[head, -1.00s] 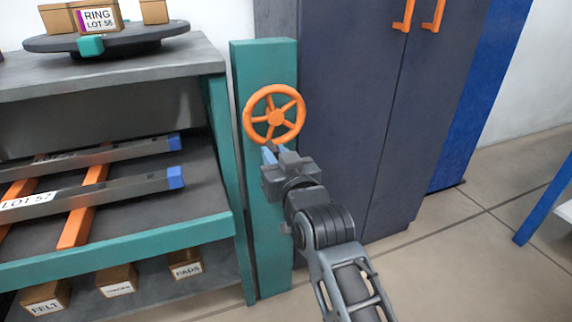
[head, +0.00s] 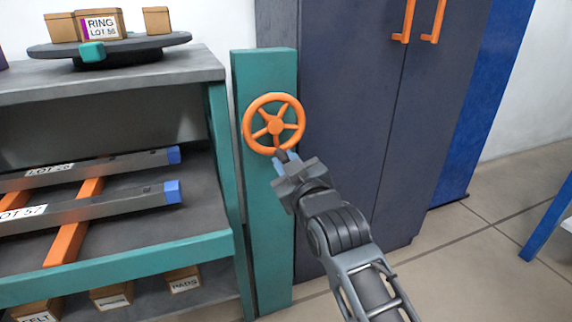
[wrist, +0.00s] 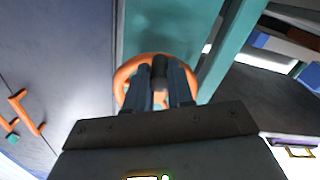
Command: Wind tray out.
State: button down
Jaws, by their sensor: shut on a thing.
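An orange handwheel (head: 274,123) is mounted on the upper part of a teal post (head: 265,215). My gripper (head: 284,158) is at the wheel's lower right rim. In the wrist view, my gripper (wrist: 160,82) is shut on a dark handle (wrist: 160,70) between its fingers, with the orange wheel (wrist: 124,80) behind it. In the head view the handle is hidden by the fingers. I cannot tell for sure which part is the tray. On the teal shelf left of the post, grey bars (head: 100,202) with blue ends lie across orange strips (head: 65,240).
A dark turntable (head: 110,48) with boxes stands on the bench top. Labelled cartons (head: 184,280) sit on the lower shelf. A dark cabinet (head: 345,130) with orange handles stands close behind and right of the post. Floor at the right is open, with a blue table leg (head: 545,220).

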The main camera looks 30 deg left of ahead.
jog(key=c, duration=1)
grip_release()
jog(key=shift+d, duration=0.1)
jog(key=shift+p+v, duration=1)
jog(key=shift+v, duration=2.85)
